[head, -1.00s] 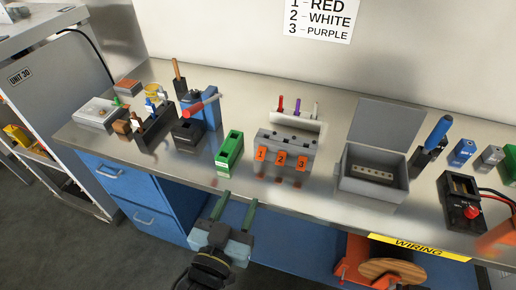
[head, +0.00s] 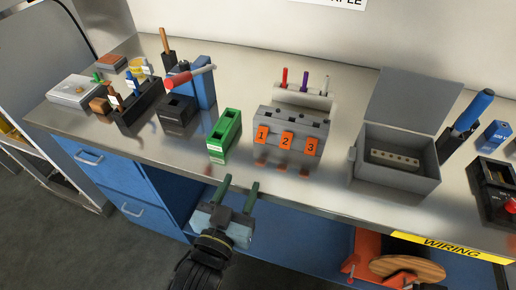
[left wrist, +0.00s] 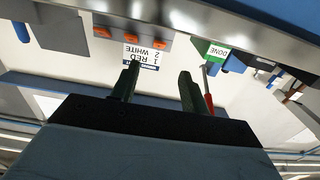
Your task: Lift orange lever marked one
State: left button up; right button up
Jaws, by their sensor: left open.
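The orange lever marked 1 (head: 262,134) is the leftmost of the three orange levers on the front of a grey dispenser (head: 292,122). Levers 2 (head: 287,140) and 3 (head: 311,146) stand to its right. All three hang at about the same height. My left gripper (head: 240,185) is open and empty, in front of the bench edge, below and a little left of lever 1. In the left wrist view, which is upside down, the open fingers (left wrist: 160,72) point toward the bench, and lever 1 (left wrist: 160,43) shows beyond them. My right gripper is not in view.
A green box (head: 225,136) stands left of the dispenser, and a grey open-lidded box (head: 396,176) stands right. Red, purple and white sticks stand in a holder (head: 303,97) behind the dispenser. A black holder (head: 178,115) is farther left.

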aim_at(259, 142)
pick_arm(q)
jog(key=b+x, duration=0.1)
jog(key=x, duration=1)
jog(key=shift+w+d, duration=0.1)
jog(key=shift+w, duration=0.2)
jog(key=shift+w+d, duration=0.15)
jog(key=shift+w, duration=0.4)
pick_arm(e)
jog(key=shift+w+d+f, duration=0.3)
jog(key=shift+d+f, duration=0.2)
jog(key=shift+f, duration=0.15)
pick_arm(q)
jog(key=shift+c, duration=0.4)
